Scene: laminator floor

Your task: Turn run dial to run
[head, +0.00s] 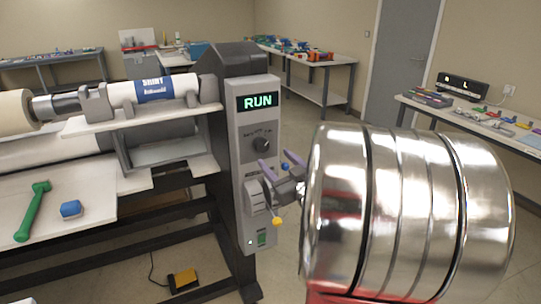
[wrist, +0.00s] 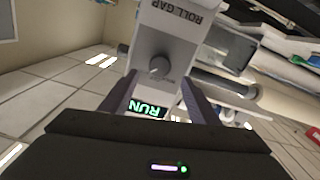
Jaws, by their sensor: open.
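The run dial (head: 261,144) is a small dark round knob on the grey control panel, just below a lit green display (head: 260,101) reading RUN. Its pointer direction is too small to tell. My gripper (head: 276,163) is open, with two purple fingers pointing at the panel, a little below and right of the dial in the head view. In the wrist view the knob (wrist: 158,68) shows between the fingertips, and the RUN display (wrist: 149,108) appears upside down. The fingers look apart from the knob, with nothing between them.
Below the dial are a grey lever (head: 256,195), a yellow knob (head: 277,222) and a green switch (head: 262,239). A yellow pedal (head: 183,280) is on the floor.

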